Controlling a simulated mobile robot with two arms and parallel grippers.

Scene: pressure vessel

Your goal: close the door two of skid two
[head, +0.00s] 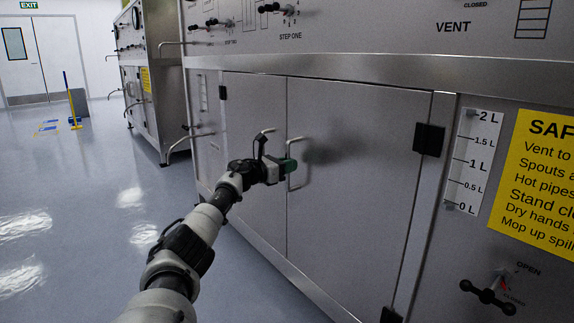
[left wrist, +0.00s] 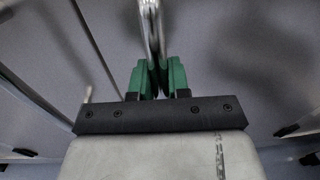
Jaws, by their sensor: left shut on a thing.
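A grey cabinet has two door panels under its steel ledge in the head view. The left panel (head: 253,110) and the right panel (head: 365,180) look about flush with the front; I cannot tell whether a small gap is left. No door number is legible. My left gripper (head: 289,165) is shut on the right panel's upright metal handle (head: 299,178). In the left wrist view the green fingers (left wrist: 156,80) pinch this handle (left wrist: 151,28) from both sides. The left panel's handle (head: 267,131) is free, just beside the gripper. My right gripper is not in view.
A level scale (head: 470,160), a yellow safety sign (head: 535,165) and a black-handled valve (head: 488,293) are on the front at right. Another steel skid (head: 140,80) stands behind at left. The blue floor (head: 80,200) at left is mostly clear.

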